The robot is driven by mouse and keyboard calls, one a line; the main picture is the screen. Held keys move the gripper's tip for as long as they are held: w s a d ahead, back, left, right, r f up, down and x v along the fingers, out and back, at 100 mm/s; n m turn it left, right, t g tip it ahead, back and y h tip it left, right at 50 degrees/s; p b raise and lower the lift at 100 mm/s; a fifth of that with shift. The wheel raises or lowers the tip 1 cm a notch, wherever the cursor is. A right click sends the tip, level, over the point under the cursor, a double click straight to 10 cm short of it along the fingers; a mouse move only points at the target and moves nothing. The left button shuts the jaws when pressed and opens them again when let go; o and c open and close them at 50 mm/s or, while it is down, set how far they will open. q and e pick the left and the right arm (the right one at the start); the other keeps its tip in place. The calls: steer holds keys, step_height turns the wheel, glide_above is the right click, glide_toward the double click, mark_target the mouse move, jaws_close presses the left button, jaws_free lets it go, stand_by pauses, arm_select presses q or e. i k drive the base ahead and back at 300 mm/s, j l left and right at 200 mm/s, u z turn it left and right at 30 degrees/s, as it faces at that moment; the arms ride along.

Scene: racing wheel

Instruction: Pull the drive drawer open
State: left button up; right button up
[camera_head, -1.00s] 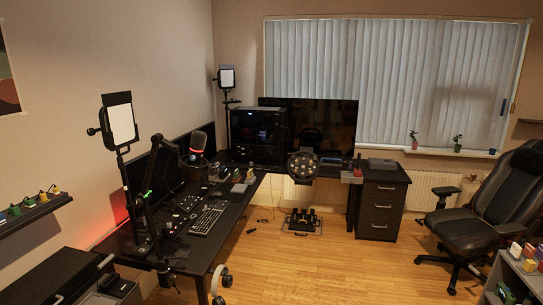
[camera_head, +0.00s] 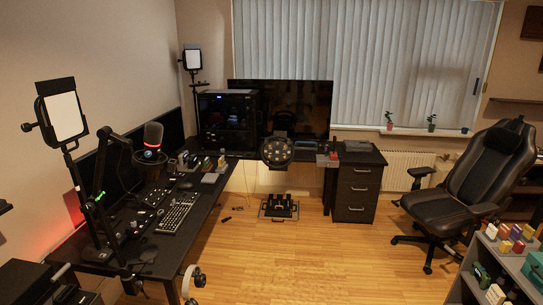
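A black drawer cabinet (camera_head: 355,190) with three stacked drawers and light handles stands under the right end of the desk, far across the room. Its drawers look shut. I cannot tell which one is the drive drawer. Another dark cabinet (camera_head: 30,283) sits at the bottom left, with a pale handle (camera_head: 61,271) on its side, partly cut off by the frame. Neither of my grippers is in view.
A black L-shaped desk (camera_head: 160,240) runs along the left wall. The racing wheel (camera_head: 277,151) is on the far desk, above pedals (camera_head: 279,207) on the floor. A black chair (camera_head: 460,195) and a grey shelf (camera_head: 500,262) stand right. The middle wooden floor (camera_head: 300,260) is clear.

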mark_target(242, 137)
steer(key=i, duration=4.4)
